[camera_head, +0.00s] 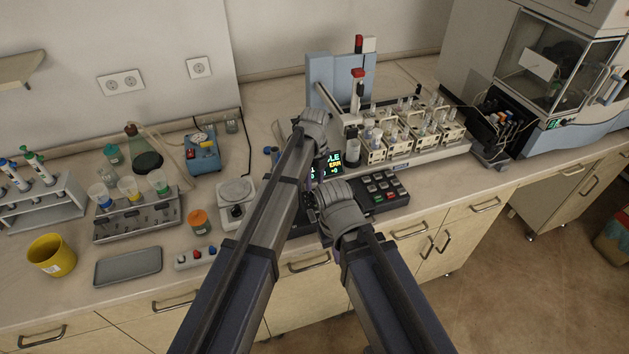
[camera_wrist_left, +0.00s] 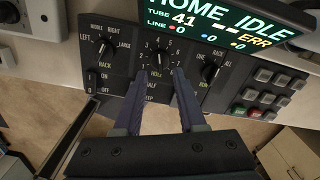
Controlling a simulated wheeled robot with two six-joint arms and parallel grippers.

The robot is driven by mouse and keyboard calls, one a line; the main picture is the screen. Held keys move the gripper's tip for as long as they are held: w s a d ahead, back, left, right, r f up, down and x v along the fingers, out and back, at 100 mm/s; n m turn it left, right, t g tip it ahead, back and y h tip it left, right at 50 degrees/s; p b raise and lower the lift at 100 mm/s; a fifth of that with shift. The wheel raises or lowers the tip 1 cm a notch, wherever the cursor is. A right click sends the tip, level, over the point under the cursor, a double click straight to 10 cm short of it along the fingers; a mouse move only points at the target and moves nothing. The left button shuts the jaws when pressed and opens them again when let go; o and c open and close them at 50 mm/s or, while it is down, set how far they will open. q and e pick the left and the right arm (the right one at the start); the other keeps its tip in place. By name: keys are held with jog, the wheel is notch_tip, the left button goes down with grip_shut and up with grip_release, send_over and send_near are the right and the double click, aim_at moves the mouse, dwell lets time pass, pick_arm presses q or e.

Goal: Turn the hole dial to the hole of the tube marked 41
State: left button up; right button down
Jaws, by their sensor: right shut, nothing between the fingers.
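The hole dial (camera_wrist_left: 157,57) is a black knob on the dark control panel (camera_wrist_left: 120,65), in the middle of the left wrist view, with numbers around its top. Its light pointer looks turned roughly upward; the exact number is hard to read. My left gripper (camera_wrist_left: 159,75) is open, with its fingertips apart just below the dial and nothing between them. The screen (camera_wrist_left: 225,20) reads "HOME IDLE", "TUBE 41", "ERR" and line zeros. My right gripper (camera_head: 313,203) is shut and empty near the panel in the head view; its wrist partly hides it.
The left knob (camera_wrist_left: 103,47) and right knob (camera_wrist_left: 209,71) flank the dial closely. A keypad (camera_head: 380,187) sits to the right. Behind stands the autosampler with tube racks (camera_head: 405,135). A balance (camera_head: 236,203) is close on the left.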

aim_at(313, 198)
pick_arm(q)
notch_tip(313, 198, up, 4)
jog(key=shift+f+p, duration=0.25)
jog(key=shift+p, duration=1)
jog(key=shift+f, duration=0.1)
jog(key=s+a+n, duration=1.7)
jog(key=s+n, duration=0.3)
jog(key=n, duration=0.8)
jog(key=s+d+f+m+b, duration=0.1)
jog(key=s+d+f+b, duration=0.1)
jog(key=d, duration=0.3)
jog(key=s+d+f+m+y+b, duration=0.1)
jog(key=s+d+f+m+b, duration=0.1)
jog(key=d, duration=0.4)
jog(key=shift+s+f+b, duration=0.2)
jog(key=shift+s+b, duration=0.15)
jog(key=shift+s, duration=0.45)
